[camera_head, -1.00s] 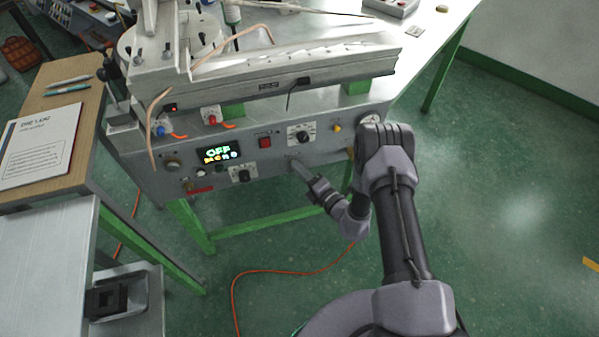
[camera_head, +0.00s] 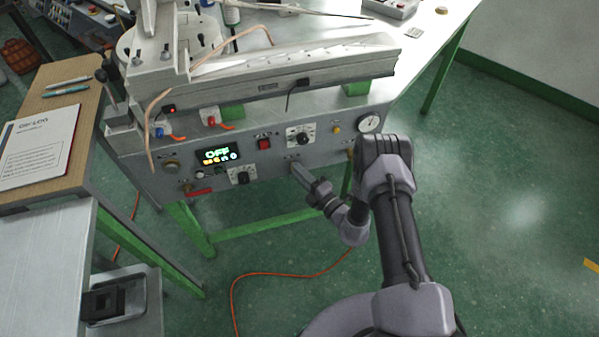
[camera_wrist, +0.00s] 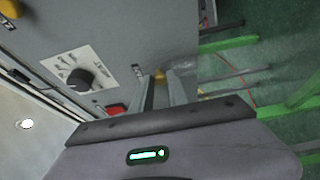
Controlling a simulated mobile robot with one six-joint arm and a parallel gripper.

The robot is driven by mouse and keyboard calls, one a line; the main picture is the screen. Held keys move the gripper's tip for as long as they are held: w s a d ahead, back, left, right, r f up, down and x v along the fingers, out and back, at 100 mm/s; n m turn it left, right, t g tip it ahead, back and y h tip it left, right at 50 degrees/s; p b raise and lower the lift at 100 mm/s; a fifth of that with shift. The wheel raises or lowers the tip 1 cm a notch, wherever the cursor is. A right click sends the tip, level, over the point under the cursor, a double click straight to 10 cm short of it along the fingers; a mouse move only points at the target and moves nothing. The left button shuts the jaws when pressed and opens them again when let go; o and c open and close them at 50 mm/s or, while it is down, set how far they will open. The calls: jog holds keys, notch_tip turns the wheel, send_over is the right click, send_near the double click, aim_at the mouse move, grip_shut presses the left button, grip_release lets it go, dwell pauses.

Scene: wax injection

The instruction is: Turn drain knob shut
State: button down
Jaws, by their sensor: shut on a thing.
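The drain knob, a small brass-coloured piece (camera_wrist: 160,74), shows at the tips of my gripper's fingers in the wrist view. My gripper (camera_wrist: 163,84) is shut on it, with one finger on each side. In the head view my gripper (camera_head: 296,168) reaches the lower part of the grey machine's front panel, below a black dial. The fingers cover the knob there, so its turned angle cannot be told.
A black dial (camera_head: 299,136), a red switch (camera_head: 264,143) and a yellow button (camera_head: 337,128) sit close above. A pressure gauge (camera_head: 370,123) is at the panel's right end. A display (camera_head: 218,155) reads OFF. The floor right of the machine is clear.

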jog(key=c, duration=1.3)
grip_release()
jog(key=p+v, duration=0.5)
jog(key=v, duration=1.2)
jog(key=shift+s+p, duration=0.2)
jog(key=shift+p, duration=0.1)
jog(key=shift+d, duration=0.1)
